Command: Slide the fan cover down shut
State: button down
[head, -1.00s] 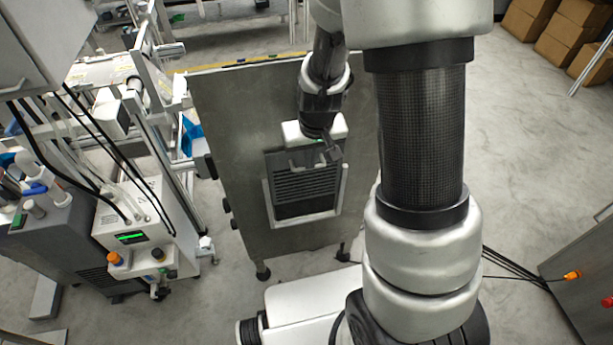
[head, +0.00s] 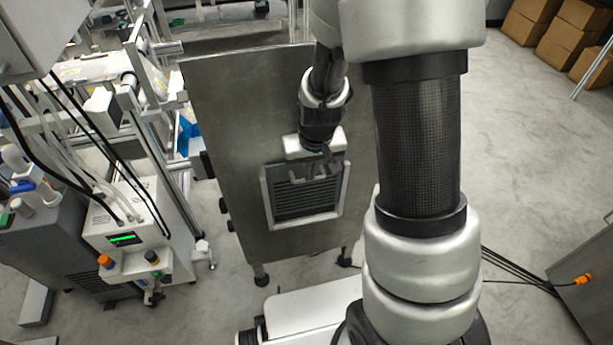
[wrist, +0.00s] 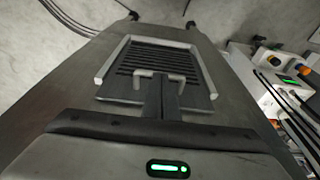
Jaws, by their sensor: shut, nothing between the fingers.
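The wrist view shows the cover (wrist: 152,60) with the frame's bottom rail at the top of the picture. A pale bracket handle (wrist: 141,76) stands on the cover. My gripper (wrist: 163,80) is shut and empty, its dark fingers overlapping the handle's middle; I cannot tell if they touch it. In the head view my gripper (head: 324,165) is at the cover's upper part.
The grey panel (head: 235,150) stands on short feet. A white machine (head: 130,225) with hoses and a green display stands to its left. Cardboard boxes (head: 545,40) are at the back right. The floor (head: 530,150) to the right is largely clear.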

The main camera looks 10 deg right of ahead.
jog(key=b, duration=0.6)
send_near(310, 189)
jog(key=shift+s+a+f, duration=0.6)
jog(key=shift+s+f, duration=0.35)
jog(key=shift+f, duration=0.95)
jog(key=w+p+v, duration=0.1)
jog(key=p+v, duration=0.6)
jog(key=v, duration=0.2)
jog(key=shift+r+p, duration=0.3)
jog(key=shift+p, duration=0.1)
jog(key=s+r+t, duration=0.1)
jog(key=s+r, duration=0.7)
jog(key=r, duration=0.5)
jog(key=s+r+t, duration=0.2)
jog(key=s+r, duration=0.7)
jog(key=r, duration=0.3)
notch_tip(310, 189, up, 17)
jog(key=p, duration=1.7)
jog(key=shift+r, duration=0.25)
